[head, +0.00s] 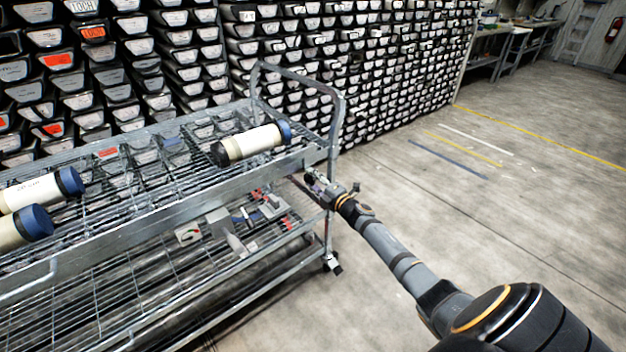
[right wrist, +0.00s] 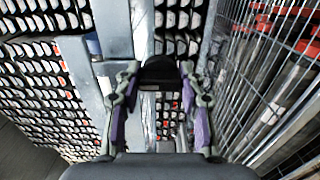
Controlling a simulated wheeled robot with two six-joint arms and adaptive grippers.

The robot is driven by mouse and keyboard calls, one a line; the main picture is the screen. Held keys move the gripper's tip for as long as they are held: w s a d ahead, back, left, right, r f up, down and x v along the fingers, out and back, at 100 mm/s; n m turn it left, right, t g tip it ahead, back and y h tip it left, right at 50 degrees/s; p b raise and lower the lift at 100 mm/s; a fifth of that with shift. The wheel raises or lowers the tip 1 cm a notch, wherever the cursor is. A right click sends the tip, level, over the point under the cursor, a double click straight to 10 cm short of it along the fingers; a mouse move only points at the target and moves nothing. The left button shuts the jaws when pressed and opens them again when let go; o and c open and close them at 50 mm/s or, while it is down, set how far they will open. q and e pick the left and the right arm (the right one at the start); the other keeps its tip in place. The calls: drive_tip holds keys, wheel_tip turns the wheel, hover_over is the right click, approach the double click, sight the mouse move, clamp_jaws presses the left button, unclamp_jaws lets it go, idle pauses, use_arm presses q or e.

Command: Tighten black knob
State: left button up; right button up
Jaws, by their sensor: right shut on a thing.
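My right gripper (head: 322,186) is at the near right corner of the wire cart, just below and beside its top shelf edge. In the right wrist view my right gripper (right wrist: 160,80) has its two fingers on either side of a dark, rounded piece, which looks like the black knob (right wrist: 160,71). The fingers are shut on it. The knob is not made out in the head view, where the gripper covers that spot. How tight the knob is cannot be told. My left gripper is not in view.
The metal wire cart (head: 120,214) carries a white tube with black and blue ends (head: 250,142) and more blue-capped tubes (head: 40,190) at left. Tools (head: 240,222) lie on a lower shelf. Racks of trays (head: 350,60) stand behind. The floor (head: 500,200) at right is clear.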

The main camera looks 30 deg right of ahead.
drive_tip(key=o, duration=1.2)
drive_tip(key=shift+c, duration=0.2)
drive_tip(key=shift+s, duration=0.15)
drive_tip(key=s+d, duration=0.1)
drive_tip(key=s, duration=1)
drive_tip(key=shift+s, duration=0.35)
